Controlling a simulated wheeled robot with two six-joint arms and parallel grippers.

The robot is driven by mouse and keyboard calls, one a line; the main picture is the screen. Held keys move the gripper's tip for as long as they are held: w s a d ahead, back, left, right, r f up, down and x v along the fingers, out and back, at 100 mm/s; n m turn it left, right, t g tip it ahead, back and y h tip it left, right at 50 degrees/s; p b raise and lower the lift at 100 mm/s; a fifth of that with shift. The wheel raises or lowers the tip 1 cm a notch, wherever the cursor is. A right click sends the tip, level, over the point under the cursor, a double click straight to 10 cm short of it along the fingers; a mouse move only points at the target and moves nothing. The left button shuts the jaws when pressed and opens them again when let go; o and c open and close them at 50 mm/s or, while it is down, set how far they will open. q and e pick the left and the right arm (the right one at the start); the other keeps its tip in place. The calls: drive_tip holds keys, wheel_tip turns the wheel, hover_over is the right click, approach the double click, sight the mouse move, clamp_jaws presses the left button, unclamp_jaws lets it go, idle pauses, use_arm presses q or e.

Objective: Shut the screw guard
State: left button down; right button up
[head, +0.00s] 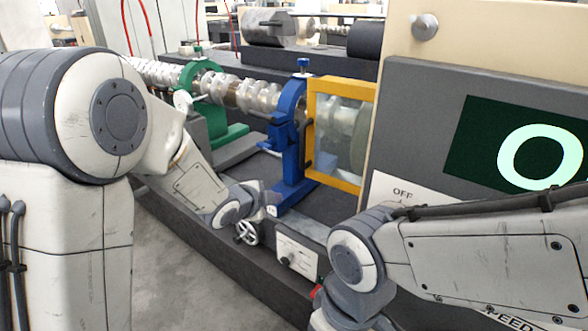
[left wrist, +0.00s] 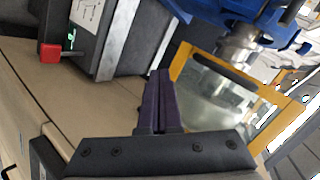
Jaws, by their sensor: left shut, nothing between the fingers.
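The screw guard (head: 320,85) is a yellow frame with a clear pane and a dark handle (head: 308,143) on its left side. It stands upright between the blue rest and the grey control panel. Metal parts show through its pane. In the left wrist view, the guard (left wrist: 180,62) lies right of my left gripper (left wrist: 159,73), whose dark purple fingers are shut and empty. I see a gap in the picture between fingers and handle; contact is not visible. In the head view, my left arm reaches low beside the blue rest; its fingers are not clear. My right gripper is out of frame.
A blue rest (head: 292,150) and a green rest (head: 215,110) hold the long shaft (head: 258,97). The control panel (head: 450,120) stands right of the guard. A red knob (left wrist: 50,53) shows in the left wrist view.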

use_arm(q)
drive_tip(key=w+a+m+t+h, duration=0.3)
drive_tip(key=w+a+m+h, duration=0.15)
drive_tip(key=m+h, duration=0.4)
drive_tip(key=f+p+x, duration=0.1)
drive_tip(key=p+x, duration=0.5)
drive_tip(key=x, duration=0.6)
drive_tip(key=shift+w+f+y+p, duration=0.15)
drive_tip(key=shift+w+y+p, duration=0.15)
drive_tip(key=shift+y, duration=0.15)
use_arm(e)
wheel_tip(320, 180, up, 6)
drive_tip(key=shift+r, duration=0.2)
